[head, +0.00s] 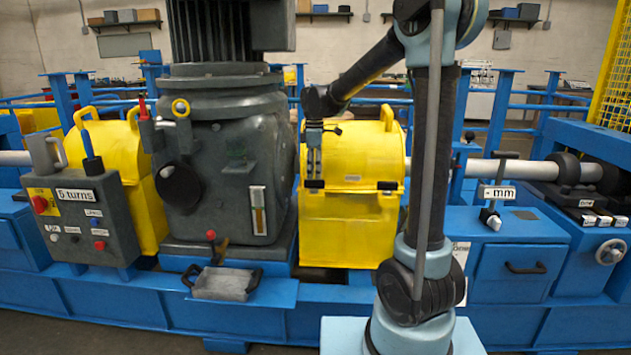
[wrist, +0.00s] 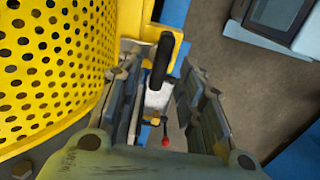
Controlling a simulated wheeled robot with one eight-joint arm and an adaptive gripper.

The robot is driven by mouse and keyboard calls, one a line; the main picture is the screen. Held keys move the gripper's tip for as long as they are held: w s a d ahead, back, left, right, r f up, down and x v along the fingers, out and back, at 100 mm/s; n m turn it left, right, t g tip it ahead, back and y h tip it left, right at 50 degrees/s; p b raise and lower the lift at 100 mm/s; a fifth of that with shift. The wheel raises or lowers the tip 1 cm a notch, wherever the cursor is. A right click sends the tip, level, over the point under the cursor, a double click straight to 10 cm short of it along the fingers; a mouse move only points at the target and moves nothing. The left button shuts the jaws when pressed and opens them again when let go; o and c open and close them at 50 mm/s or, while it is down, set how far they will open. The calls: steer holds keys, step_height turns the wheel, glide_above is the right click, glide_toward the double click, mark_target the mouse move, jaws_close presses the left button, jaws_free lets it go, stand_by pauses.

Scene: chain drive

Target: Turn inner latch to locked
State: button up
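The yellow guard (head: 350,222) right of the grey gearbox has two black latches on its front. The left latch (head: 314,184), nearer the gearbox, is just below my gripper (head: 313,160), which points down. The right latch (head: 387,186) is at the guard's right side. In the wrist view a black latch handle (wrist: 160,64) stands by a yellow bracket (wrist: 177,48), between the fingers of my gripper (wrist: 160,80). The fingers are apart, with gaps visible beside the handle. I cannot tell whether one finger touches it, or whether the latch is locked.
The grey gearbox (head: 225,180) stands close left of my gripper. A red-knobbed lever (head: 211,236) and a grey tray (head: 222,284) are low in front of it. A control box (head: 85,222) is at left. Perforated yellow guard (wrist: 45,60) fills the wrist view's left.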

step_height(320, 180, up, 8)
steer(key=shift+f, duration=0.15)
stand_by(0.4)
steer(key=s+d+f+m+t, duration=0.1)
steer(key=s+d+f+m, duration=0.45)
steer(key=s+d, duration=0.55)
steer(key=s+d+f+m+t, duration=0.1)
steer(key=s+d+f+m, duration=0.3)
steer(key=s+d+m, duration=0.6)
steer(key=s+d+f+m, duration=0.2)
steer(key=s+f, duration=0.7)
steer(key=s, duration=0.2)
steer(key=shift+d+f, duration=0.15)
steer(key=shift+f, duration=0.15)
steer(key=shift+w, duration=0.1)
steer(key=shift+w+f, duration=0.2)
steer(key=shift+w, duration=0.15)
